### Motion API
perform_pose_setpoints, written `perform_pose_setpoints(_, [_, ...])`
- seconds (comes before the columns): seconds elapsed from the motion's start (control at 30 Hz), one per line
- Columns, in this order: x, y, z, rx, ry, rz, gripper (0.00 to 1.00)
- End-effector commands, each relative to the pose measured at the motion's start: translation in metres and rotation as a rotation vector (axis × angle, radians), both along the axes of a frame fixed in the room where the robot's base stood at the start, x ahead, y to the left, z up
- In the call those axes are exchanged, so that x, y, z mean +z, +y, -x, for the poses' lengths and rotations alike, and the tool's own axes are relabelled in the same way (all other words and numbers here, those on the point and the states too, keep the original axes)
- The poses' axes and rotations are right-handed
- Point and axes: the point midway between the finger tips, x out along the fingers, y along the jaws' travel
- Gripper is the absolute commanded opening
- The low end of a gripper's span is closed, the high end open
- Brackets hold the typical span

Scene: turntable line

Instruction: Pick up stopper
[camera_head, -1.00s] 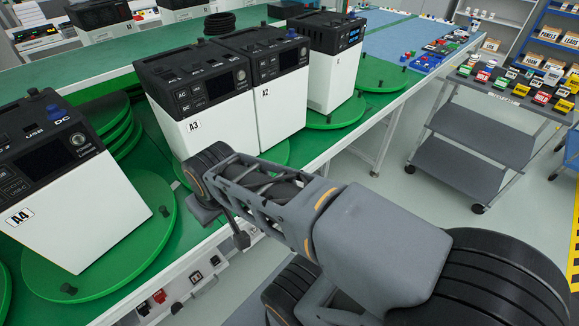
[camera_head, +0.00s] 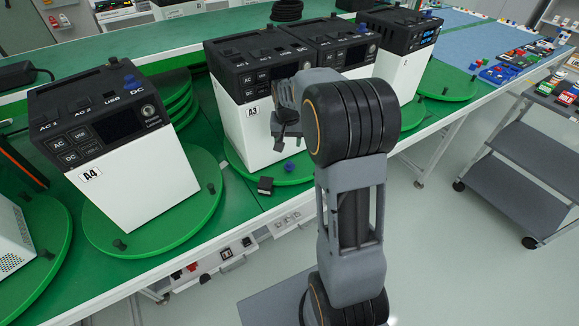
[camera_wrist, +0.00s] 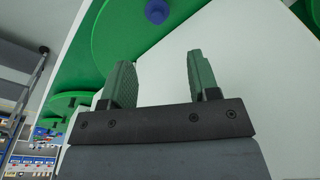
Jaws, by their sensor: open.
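A small blue stopper (camera_head: 289,167) lies on the green turntable (camera_head: 242,176) in front of the white-and-black unit A3 (camera_head: 240,130). It also shows as a blue knob at the top edge of the wrist view (camera_wrist: 157,11). My gripper (camera_head: 287,128) is in front of A3, above and close to the stopper in the head view, partly hidden by my own wrist. In the wrist view my gripper (camera_wrist: 155,80) has its two green-padded fingers apart with nothing between them. A3's white side fills the background behind the fingers. The stopper appears beyond the fingertips, not touching them.
Unit A4 (camera_head: 150,190) stands on its own turntable at left, with a blue knob (camera_head: 128,79) on top. More units stand right of A3. A black piece (camera_head: 265,186) sits at the A3 turntable's front edge. A grey cart (camera_head: 525,150) stands at right beyond clear floor.

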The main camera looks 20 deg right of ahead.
Motion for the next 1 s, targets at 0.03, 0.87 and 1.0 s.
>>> perform_pose_setpoints(0.03, [-0.011, -0.001, -0.002, -0.003, 0.005, -0.001, 0.55])
perform_pose_setpoints(0.87, [-0.108, -0.010, -0.009, -0.002, 0.005, -0.001, 0.55])
perform_pose_setpoints(1.0, [-0.122, -0.011, -0.011, -0.002, 0.002, 0.000, 0.55])
